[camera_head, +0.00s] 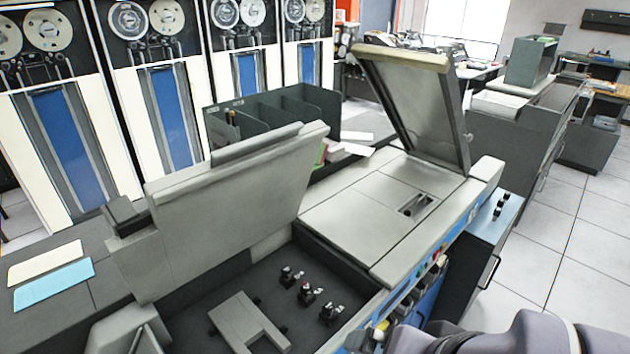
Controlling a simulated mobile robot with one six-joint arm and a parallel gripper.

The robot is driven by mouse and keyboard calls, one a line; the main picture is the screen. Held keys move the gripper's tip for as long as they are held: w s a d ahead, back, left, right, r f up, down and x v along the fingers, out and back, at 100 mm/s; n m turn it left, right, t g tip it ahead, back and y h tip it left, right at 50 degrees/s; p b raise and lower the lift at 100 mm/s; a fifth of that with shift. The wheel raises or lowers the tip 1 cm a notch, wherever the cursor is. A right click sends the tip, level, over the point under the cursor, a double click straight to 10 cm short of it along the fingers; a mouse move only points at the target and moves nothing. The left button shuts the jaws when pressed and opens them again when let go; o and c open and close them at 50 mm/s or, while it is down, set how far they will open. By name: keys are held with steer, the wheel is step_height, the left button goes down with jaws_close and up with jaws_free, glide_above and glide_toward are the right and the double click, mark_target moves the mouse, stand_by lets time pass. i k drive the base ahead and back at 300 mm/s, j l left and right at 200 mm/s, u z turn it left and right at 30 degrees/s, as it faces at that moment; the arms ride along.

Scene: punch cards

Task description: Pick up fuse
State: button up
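In the head view, several small black-and-silver fittings, such as the one at the middle (309,293), stand in a diagonal row on the dark floor of an open machine bay (205,295). They may be fuses or fuse holders; they are too small to tell which. A grey bracket-shaped block (246,322) lies to their left in the same bay. A grey lid (235,190) stands raised behind the bay. Part of my arm shows at the bottom right corner, beside the machine, but my gripper is not in view.
A second raised lid (415,100) stands over the machine's right half. A blue-sided cabinet (470,255) adjoins the machine's right side. A cream card (45,262) and a blue card (54,285) lie on the left surface. Tiled floor at right is clear.

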mark_target(306, 289)
steer(key=i+l+u, duration=0.3)
steer(key=l, duration=0.25)
steer(key=i+l+u, duration=0.2)
steer(key=l+u, duration=0.15)
steer(key=l, duration=0.3)
steer(key=i, duration=0.05)
